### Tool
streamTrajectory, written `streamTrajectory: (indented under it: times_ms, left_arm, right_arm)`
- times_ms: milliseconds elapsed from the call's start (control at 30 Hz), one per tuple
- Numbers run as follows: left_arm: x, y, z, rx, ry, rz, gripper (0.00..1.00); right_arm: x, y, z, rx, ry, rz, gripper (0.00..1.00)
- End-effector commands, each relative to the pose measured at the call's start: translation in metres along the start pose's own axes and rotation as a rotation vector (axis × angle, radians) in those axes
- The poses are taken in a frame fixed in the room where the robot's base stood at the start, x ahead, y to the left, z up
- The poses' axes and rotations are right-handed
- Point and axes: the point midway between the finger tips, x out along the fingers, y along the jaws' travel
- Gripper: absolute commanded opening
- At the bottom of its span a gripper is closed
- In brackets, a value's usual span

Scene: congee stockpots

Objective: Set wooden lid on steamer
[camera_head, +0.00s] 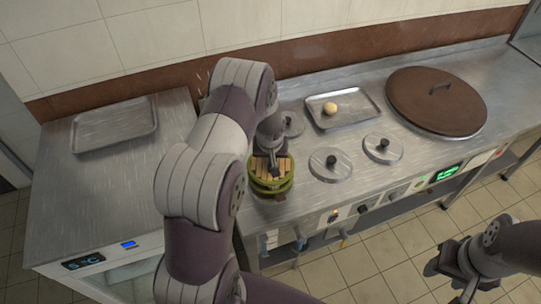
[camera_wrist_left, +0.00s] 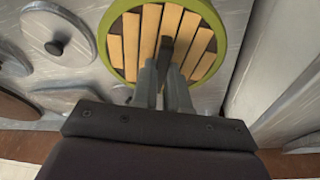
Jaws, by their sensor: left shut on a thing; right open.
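The wooden lid (camera_head: 264,171), with pale slats and a green rim, is at the middle of the counter in the head view. It also shows in the left wrist view (camera_wrist_left: 118,48). My left gripper (camera_wrist_left: 166,70) is shut on the lid's dark handle. A green steamer band (camera_head: 268,190) shows directly under the lid. The lid sits over it, but I cannot tell whether they touch. My left arm hides part of this area. My right gripper (camera_head: 452,275) is open and empty, off the front of the counter at the lower right.
Several small round metal lids with black knobs, such as this one (camera_head: 331,165), lie right of the steamer. A tray (camera_head: 360,116) holds a round pale item (camera_head: 330,108). A large brown lid (camera_head: 420,100) is farther right. An empty tray (camera_head: 115,127) lies on the left counter.

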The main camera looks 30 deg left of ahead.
Motion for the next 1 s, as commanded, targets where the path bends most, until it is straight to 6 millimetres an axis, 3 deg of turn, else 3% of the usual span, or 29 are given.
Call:
streamTrajectory:
  times_ms: [33,200,1000]
  left_arm:
    - [0.013,0.000,0.004,0.001,0.000,0.000,0.00]
    - [0.025,0.000,0.007,0.001,0.001,0.000,0.00]
    - [0.024,0.000,0.007,0.000,0.001,0.000,0.00]
  right_arm:
    - [0.011,0.000,0.002,0.000,0.000,0.000,0.50]
    - [0.021,0.000,0.003,0.000,0.000,0.000,0.50]
    - [0.022,0.000,0.003,0.000,0.000,0.000,0.50]
